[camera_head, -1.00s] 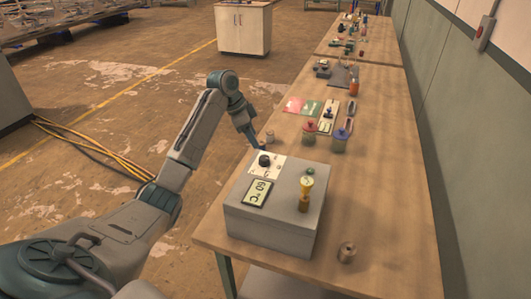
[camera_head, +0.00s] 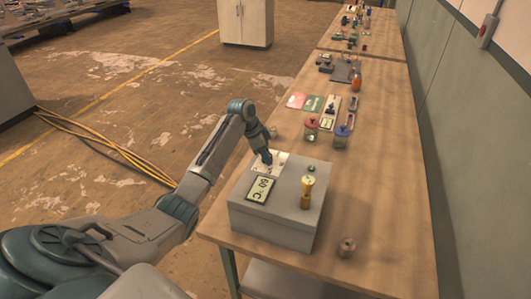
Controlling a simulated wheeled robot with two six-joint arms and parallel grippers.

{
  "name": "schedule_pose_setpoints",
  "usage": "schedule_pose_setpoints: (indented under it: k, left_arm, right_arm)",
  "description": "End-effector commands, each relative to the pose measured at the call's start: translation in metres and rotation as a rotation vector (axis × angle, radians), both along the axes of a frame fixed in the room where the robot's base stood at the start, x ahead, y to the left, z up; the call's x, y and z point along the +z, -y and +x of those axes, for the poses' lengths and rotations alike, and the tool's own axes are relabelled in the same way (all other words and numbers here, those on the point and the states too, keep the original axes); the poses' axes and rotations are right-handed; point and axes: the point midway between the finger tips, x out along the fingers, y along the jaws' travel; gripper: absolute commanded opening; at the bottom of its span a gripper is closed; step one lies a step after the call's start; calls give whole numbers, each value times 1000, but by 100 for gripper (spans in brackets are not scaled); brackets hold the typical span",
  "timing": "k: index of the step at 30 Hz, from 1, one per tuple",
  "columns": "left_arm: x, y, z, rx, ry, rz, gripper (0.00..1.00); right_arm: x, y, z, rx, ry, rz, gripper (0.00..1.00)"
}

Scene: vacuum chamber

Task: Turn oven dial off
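The oven is a grey box (camera_head: 278,222) on the near end of the wooden table. Its top carries a display (camera_head: 261,189) that reads about 60 °C, a white dial plate (camera_head: 281,160), a green button (camera_head: 311,168) and a yellow-topped brass fitting (camera_head: 307,191). My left gripper (camera_head: 267,158) points down at the dial plate, over the place of the black dial. The dial is hidden behind the gripper. The fingers are too small and dark to tell whether they are open, shut or touching the dial. My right gripper is not in view.
On the wooden table (camera_head: 385,190), a red-lidded jar (camera_head: 311,130) and a blue-lidded jar (camera_head: 341,138) stand behind the oven. A small metal cylinder (camera_head: 346,248) stands to its right. Yellow cables (camera_head: 110,148) lie on the floor at left.

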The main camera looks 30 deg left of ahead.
Motion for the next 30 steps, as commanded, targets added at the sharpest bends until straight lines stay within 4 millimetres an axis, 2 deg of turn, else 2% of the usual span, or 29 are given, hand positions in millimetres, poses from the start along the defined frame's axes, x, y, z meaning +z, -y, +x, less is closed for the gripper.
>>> schedule_pose_setpoints:
  k: [1,5,17,30]
  left_arm:
    - [0,0,0,0,0,0,37]
    - [0,0,0,0,0,0,12]
    - [3,0,-1,68,-2,1,12]
    - [4,3,-2,422,-1,0,12]
  right_arm:
    - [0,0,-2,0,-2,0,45]
    - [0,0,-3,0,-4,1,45]
    - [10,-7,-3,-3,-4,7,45]
    - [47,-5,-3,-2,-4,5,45]
